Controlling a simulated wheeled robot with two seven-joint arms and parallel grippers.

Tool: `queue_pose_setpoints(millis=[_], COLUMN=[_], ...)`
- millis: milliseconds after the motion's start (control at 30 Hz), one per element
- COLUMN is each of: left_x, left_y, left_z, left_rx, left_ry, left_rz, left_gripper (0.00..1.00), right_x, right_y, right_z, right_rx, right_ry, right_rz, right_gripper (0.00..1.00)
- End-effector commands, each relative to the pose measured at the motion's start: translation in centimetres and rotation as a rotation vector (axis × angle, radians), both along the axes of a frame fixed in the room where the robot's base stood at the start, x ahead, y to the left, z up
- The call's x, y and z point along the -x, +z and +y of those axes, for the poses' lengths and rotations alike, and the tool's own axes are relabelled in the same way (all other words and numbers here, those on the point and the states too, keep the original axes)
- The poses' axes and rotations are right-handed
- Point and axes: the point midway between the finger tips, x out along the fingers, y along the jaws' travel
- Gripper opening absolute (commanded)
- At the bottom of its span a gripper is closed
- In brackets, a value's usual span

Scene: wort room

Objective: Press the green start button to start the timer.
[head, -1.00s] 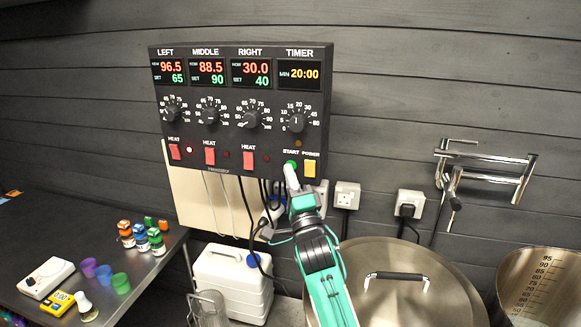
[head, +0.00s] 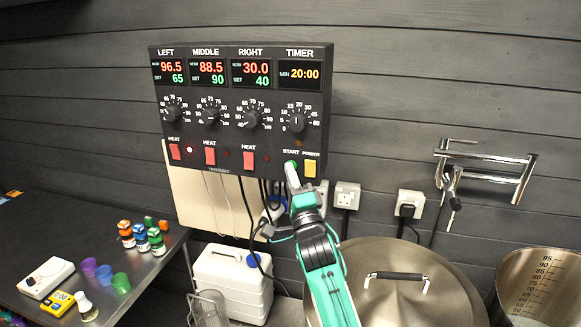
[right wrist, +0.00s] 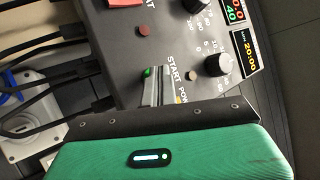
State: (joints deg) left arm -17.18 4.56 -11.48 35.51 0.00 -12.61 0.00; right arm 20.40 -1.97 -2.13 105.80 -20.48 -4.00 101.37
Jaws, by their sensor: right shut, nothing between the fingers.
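The green start button (head: 293,163) is at the lower right of the black control panel (head: 228,180), under the START label. It also shows in the right wrist view (right wrist: 148,72), at the tips of the fingers. The timer display (head: 299,74) reads 20:00. My right gripper (head: 291,170) is shut and empty, its tips at or just below the button; I cannot tell whether they touch it. The yellow power switch (head: 310,168) is just right of the fingers. My left gripper is not in view.
Red heat switches (head: 210,156) line the panel's lower edge, with cables hanging below. A white canister (head: 230,285) stands below. A side table (head: 40,225) holds small bottles and cups.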

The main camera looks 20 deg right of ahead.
Motion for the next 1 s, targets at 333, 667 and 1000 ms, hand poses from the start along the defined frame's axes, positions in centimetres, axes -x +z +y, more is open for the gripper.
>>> queue_pose_setpoints(millis=[333,667,1000], left_x=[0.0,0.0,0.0], left_y=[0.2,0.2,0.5], left_z=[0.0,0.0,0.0], left_rx=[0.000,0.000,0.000], left_ry=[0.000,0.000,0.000], left_rz=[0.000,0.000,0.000], left_gripper=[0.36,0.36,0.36], right_x=[0.7,1.3,2.7], right_y=[-0.1,0.0,-0.1], right_z=[0.5,0.9,1.8], right_rx=[0.000,0.000,-0.002], right_ry=[0.000,0.000,0.001], right_rz=[0.001,0.000,0.001], right_gripper=[0.00,0.00,0.00])
